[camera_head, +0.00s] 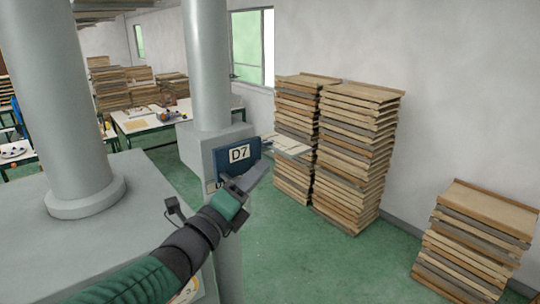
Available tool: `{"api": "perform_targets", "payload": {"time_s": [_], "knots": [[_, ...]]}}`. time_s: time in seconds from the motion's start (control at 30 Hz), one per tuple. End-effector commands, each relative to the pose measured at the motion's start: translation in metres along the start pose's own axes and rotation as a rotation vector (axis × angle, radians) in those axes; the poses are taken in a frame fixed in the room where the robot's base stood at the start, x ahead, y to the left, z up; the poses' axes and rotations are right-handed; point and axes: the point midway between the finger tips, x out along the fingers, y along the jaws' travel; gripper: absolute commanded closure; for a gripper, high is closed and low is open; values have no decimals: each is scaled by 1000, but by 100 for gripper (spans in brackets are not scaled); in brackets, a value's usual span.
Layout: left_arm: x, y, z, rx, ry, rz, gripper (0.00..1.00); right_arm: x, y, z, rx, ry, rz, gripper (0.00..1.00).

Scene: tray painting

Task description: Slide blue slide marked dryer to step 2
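A blue plate (223,160) with a white label reading "D7" stands upright at the front of a grey machine block. I see no word "dryer" on it. A second, smaller label (211,186) below it is mostly hidden. My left gripper (250,180) is at the lower right edge of the blue plate and overlaps it in the picture. I cannot tell whether it touches the plate or whether its fingers are open or shut. My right gripper is not in view.
Tall stacks of wooden trays (350,160) stand along the wall, with a lower stack (475,240) at right. Tables (150,121) stand behind. Green floor (310,265) is clear between machine and stacks.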

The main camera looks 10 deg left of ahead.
Motion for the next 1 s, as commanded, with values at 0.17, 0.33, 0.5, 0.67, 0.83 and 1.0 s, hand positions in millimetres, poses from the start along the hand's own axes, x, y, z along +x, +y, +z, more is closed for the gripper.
{"api": "perform_targets", "payload": {"time_s": [0.17, 0.33, 0.5, 0.67, 0.83, 1.0], "knots": [[-2, -2, 1, 1, -1, 0, 66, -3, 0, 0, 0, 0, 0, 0], [-4, -1, 2, 0, -1, -1, 66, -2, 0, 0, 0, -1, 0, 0], [-1, 0, 0, 0, -1, 1, 88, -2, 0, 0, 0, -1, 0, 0], [0, 0, 0, 0, 0, 1, 100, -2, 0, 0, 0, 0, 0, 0], [1, 0, -1, 0, 2, 1, 100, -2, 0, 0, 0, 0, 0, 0], [1, -1, -3, 1, 4, 1, 100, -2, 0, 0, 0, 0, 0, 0]]}}
